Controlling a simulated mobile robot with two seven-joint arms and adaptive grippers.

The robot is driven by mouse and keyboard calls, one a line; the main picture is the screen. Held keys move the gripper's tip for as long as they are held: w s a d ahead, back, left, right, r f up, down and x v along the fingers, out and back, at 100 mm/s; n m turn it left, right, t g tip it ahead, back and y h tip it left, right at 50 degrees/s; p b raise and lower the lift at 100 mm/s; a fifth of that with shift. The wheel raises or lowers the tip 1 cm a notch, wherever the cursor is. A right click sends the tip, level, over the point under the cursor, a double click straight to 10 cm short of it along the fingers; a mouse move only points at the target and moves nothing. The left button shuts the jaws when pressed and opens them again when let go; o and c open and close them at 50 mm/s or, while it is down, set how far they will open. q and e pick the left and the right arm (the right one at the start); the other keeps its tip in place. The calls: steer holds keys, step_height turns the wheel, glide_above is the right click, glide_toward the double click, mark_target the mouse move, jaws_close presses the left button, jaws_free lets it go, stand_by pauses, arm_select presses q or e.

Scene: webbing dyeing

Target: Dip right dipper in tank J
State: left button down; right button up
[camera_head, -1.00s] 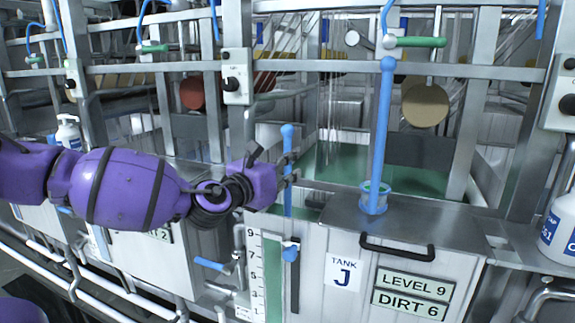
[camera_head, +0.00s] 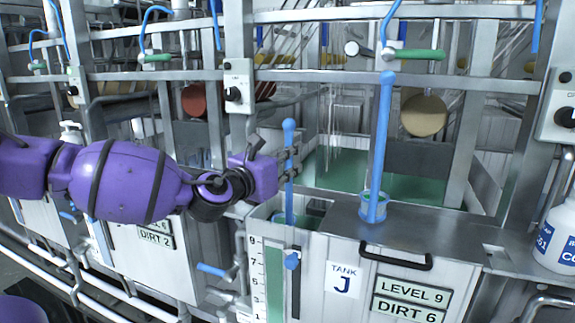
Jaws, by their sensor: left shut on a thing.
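Tank J (camera_head: 343,280) is a metal tank with a grey lid and plates reading LEVEL 9 and DIRT 6. The right dipper (camera_head: 381,140), a tall blue rod with a round knob, stands upright in a blue ring-shaped cup on the lid. A shorter-looking blue dipper (camera_head: 289,195) stands upright to its left, its lower end at the green-looking opening at the tank's left side; its bottom is hidden. My left gripper (camera_head: 289,161) comes in from the left and is shut on this left dipper, apart from the right dipper. My right gripper is not in view.
A black handle (camera_head: 396,256) rises from the lid's front. A metal rail (camera_head: 400,74) with a control box (camera_head: 237,87) crosses behind. A white bottle (camera_head: 556,238) stands at the right edge. A green-lined basin (camera_head: 345,176) lies behind the lid.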

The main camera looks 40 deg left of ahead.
arm_select(q)
step_height(320, 180, up, 13)
steer(key=p, duration=0.5)
steer(key=shift+r, duration=0.15)
